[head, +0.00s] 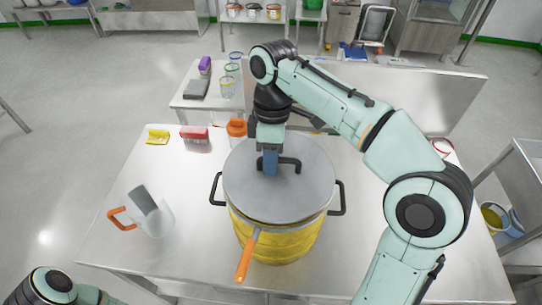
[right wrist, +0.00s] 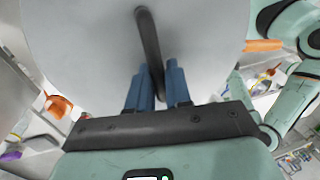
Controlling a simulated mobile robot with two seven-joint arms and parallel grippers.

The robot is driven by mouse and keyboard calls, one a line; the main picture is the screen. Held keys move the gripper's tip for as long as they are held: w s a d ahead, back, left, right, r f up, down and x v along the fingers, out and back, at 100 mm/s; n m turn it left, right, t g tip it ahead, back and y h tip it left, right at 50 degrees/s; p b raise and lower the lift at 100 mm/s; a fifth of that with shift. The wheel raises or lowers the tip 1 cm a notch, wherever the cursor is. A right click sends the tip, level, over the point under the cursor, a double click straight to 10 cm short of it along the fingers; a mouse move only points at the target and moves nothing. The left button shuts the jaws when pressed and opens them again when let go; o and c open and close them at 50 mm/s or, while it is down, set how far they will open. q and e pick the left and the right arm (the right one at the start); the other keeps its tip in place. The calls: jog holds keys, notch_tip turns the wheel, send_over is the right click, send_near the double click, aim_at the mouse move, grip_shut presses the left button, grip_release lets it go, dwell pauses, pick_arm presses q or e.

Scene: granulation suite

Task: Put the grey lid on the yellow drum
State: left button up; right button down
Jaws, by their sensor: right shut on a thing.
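The round grey lid (head: 305,190) is over the mouth of the yellow drum (head: 282,243) on the steel table. My right gripper (head: 270,162) is shut on the lid's dark handle (head: 291,163). An orange-handled tool (head: 247,257) sticks out at the front between lid edge and drum. I cannot tell whether the lid touches the rim or the tool. My left gripper is out of view; only arm links show at lower left.
A clear jug with an orange handle (head: 118,216) stands on the left of the table. A yellow brush (head: 157,136), a red brush (head: 194,134) and an orange-topped item (head: 236,128) lie behind. The drum's dark side handles (head: 340,198) stick out. The table's front left is clear.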

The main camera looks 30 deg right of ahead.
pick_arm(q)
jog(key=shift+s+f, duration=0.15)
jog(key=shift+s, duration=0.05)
pick_arm(e)
jog(key=shift+f, duration=0.9)
dwell(1.0)
jog(key=c, duration=1)
grip_release()
jog(key=shift+o, duration=0.2)
jog(key=r, duration=0.1)
jog(key=w+r, duration=0.1)
jog(key=r, duration=0.1)
jog(key=r+p, duration=0.1)
jog(key=r, duration=0.1)
jog(key=shift+w+d+r, duration=0.15)
jog(key=shift+d+r, duration=0.1)
jog(key=shift+w+r, duration=0.2)
jog(key=shift+r, duration=0.4)
jog(key=shift+s+d+r, duration=0.1)
jog(key=shift+s+r, duration=0.15)
jog(key=shift+r, duration=0.1)
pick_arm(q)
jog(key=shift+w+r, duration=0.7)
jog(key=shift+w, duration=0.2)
pick_arm(e)
jog(key=shift+w, duration=0.1)
